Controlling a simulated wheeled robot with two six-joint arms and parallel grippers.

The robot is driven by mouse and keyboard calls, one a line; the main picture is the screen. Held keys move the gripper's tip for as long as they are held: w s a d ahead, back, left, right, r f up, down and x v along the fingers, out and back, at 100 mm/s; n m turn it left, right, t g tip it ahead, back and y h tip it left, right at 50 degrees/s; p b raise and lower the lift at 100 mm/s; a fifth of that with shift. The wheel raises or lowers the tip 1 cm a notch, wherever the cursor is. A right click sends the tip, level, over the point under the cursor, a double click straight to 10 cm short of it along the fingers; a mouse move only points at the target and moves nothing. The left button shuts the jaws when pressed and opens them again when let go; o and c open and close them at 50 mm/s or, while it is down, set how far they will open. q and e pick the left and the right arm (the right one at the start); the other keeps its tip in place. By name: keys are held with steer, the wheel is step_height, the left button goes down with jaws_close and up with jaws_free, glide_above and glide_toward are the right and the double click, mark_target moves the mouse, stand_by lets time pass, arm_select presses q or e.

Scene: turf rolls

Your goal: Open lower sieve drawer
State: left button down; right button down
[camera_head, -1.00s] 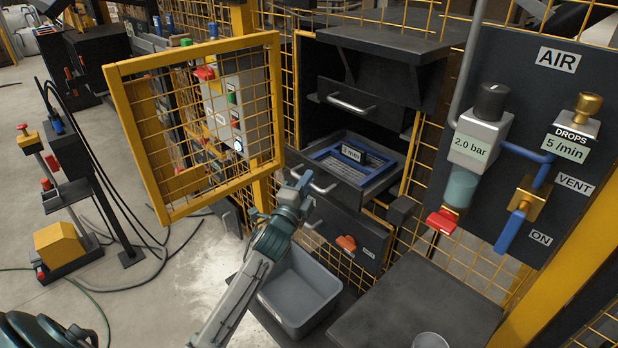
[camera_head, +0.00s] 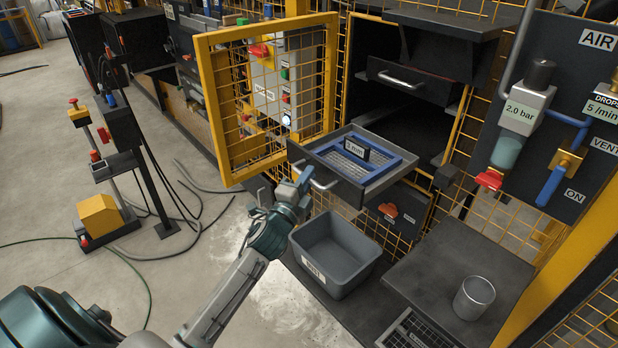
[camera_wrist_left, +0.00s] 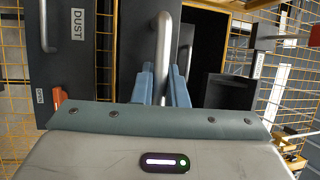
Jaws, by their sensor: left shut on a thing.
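The lower sieve drawer (camera_head: 340,190) is pulled well out of the black cabinet. A blue-framed sieve (camera_head: 385,171) with a small label lies in it. My left gripper (camera_head: 303,181) is at the bar handle (camera_head: 322,184) on the drawer front. In the left wrist view, both fingers (camera_wrist_left: 161,85) are closed around the metal handle (camera_wrist_left: 163,40). The upper sieve drawer (camera_head: 425,88) is shut above, with its own bar handle. My right gripper is not in view.
A yellow mesh door (camera_head: 232,110) stands open left of the drawer. A grey bin (camera_head: 335,250) stands below it. The dust drawer (camera_head: 412,203) with an orange latch is lower right. A metal cup (camera_head: 474,298) stands on the dark bench (camera_head: 440,255).

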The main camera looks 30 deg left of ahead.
arm_select(q)
steer(key=shift+s, duration=0.1)
steer(key=c, duration=1.5)
jaws_free()
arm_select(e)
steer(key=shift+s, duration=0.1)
arm_select(q)
steer(key=shift+o, duration=0.2)
steer(key=shift+f, duration=0.1)
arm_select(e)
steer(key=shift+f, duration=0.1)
